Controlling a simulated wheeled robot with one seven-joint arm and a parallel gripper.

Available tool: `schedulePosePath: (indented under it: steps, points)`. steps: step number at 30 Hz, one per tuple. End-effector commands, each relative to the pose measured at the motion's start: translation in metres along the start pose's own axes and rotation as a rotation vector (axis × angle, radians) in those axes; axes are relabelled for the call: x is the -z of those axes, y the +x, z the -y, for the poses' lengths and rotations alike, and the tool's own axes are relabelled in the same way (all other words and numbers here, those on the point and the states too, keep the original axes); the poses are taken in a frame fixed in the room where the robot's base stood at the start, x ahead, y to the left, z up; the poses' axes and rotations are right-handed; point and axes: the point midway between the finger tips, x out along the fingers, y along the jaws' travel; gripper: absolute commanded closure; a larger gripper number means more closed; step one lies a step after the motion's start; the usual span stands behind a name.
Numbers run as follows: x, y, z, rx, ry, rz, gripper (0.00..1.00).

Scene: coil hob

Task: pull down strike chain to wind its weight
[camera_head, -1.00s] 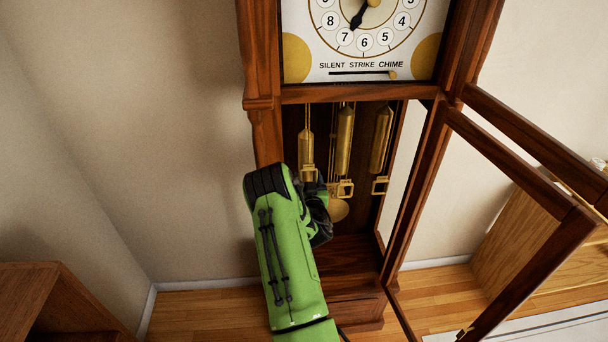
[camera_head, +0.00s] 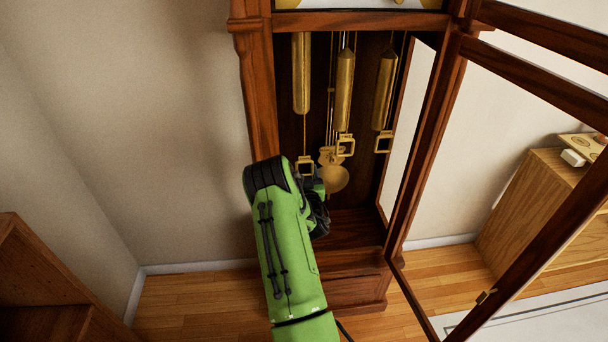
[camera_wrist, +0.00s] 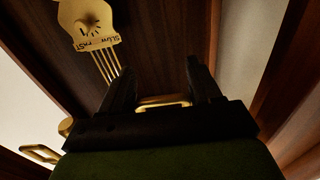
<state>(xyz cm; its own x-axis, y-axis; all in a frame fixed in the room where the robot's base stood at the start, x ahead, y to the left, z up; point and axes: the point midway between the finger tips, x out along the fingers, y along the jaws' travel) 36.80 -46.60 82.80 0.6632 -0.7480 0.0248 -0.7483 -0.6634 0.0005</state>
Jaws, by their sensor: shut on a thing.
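Three brass weights hang on chains in the open clock case: a left weight (camera_head: 301,75), a middle weight (camera_head: 344,90) and a right weight (camera_head: 385,90). Each has a square brass pull loop below. The left weight hangs highest, with a long stretch of chain between it and its left pull loop (camera_head: 304,167). No label on the chains reads as strike. My gripper (camera_wrist: 161,78) is low in the case; in the wrist view a brass loop (camera_wrist: 163,103) lies between its fingers, shut on it. My green forearm mostly hides the gripper in the head view.
The pendulum bob (camera_head: 335,179) hangs just right of my gripper; its slow/fast plate (camera_wrist: 96,42) shows in the wrist view. The case's left post (camera_head: 260,100) is close on the left. The glazed door (camera_head: 425,160) stands open on the right.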

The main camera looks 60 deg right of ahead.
Motion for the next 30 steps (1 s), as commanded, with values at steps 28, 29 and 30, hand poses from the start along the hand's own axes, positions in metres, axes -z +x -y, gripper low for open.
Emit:
schedulePosePath:
  steps: [28,29,30]
  points:
    - [-0.009,-0.075,-0.001,-0.008,0.005,0.031,0.15]
    - [-0.008,-0.084,-0.001,-0.009,0.005,0.031,0.15]
    - [-0.008,-0.096,0.0,-0.007,0.005,0.031,0.15]
